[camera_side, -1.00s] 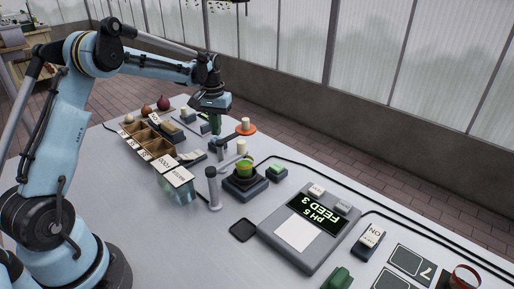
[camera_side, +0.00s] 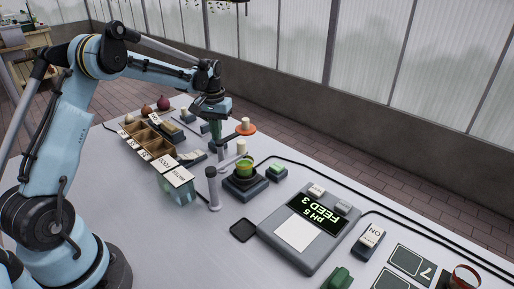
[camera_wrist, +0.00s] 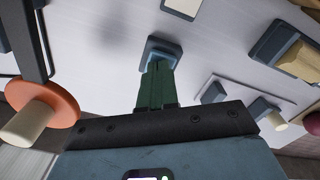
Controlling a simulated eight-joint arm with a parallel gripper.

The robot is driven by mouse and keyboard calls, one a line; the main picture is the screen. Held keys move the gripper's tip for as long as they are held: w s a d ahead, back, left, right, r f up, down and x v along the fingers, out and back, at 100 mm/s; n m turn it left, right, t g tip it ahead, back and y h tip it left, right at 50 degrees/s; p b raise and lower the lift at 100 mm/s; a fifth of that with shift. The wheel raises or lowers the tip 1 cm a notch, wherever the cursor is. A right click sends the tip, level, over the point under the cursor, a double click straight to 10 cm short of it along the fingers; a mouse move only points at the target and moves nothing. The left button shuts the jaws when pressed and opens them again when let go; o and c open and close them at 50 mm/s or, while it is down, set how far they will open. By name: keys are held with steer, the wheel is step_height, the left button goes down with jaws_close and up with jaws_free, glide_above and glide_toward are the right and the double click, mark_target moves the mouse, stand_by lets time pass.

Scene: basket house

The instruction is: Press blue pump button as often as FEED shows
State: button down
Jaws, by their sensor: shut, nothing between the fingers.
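The display panel (camera_side: 318,214) reads "pH 5" and "FEED 3" in the side view, seen upside down. My gripper (camera_side: 215,136) is shut and empty, with its green fingers pointing down over the far part of the table. In the wrist view the closed fingers (camera_wrist: 160,64) reach to a small blue-grey block (camera_wrist: 165,44), which looks like the pump button. The fingertips overlap it and hide part of it; I cannot tell whether they touch or press it. In the side view my fingers hide most of that spot.
An orange disc on a post (camera_side: 245,128) stands close to the right of my gripper. A compartment box (camera_side: 150,140) is to its left. A green cup on a dark base (camera_side: 244,170), a grey post (camera_side: 212,188) and a green button (camera_side: 276,170) stand nearer.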

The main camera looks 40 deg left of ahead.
steer(key=shift+f, duration=0.3)
steer(key=shift+r, duration=1.15)
stand_by(0.5)
step_height(320, 180, up, 6)
stand_by(0.6)
